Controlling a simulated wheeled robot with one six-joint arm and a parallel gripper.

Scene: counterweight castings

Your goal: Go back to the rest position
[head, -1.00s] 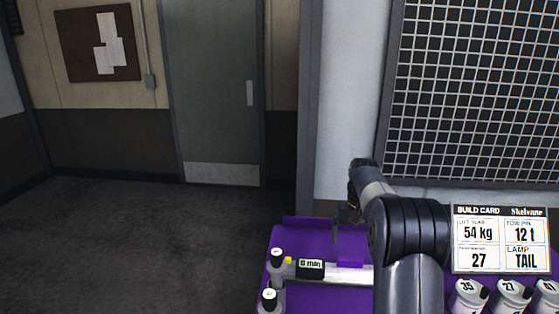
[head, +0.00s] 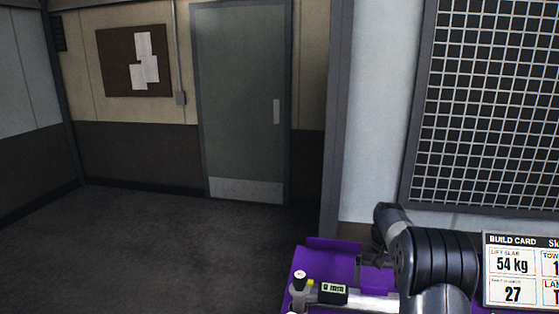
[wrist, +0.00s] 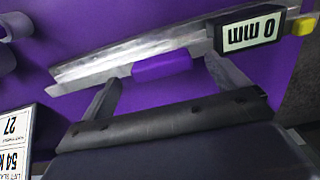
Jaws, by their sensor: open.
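My gripper (head: 374,252) is over the purple bench top in the head view, partly hidden behind my arm's dark wrist joint. In the wrist view my gripper (wrist: 160,73) is open, its two fingers spread. A grey metal measuring bar (head: 365,300) lies on the purple top, and it also shows in the wrist view (wrist: 120,62). Its display (wrist: 250,30) reads 0 mm. A purple tab (wrist: 162,66) on the bar appears between the fingertips. I cannot tell whether the fingers touch it.
The build card (head: 512,270) stands right of my arm. A wire mesh panel (head: 490,110) is behind on the right. Open floor (head: 150,250) lies to the left, before a closed door (head: 240,100).

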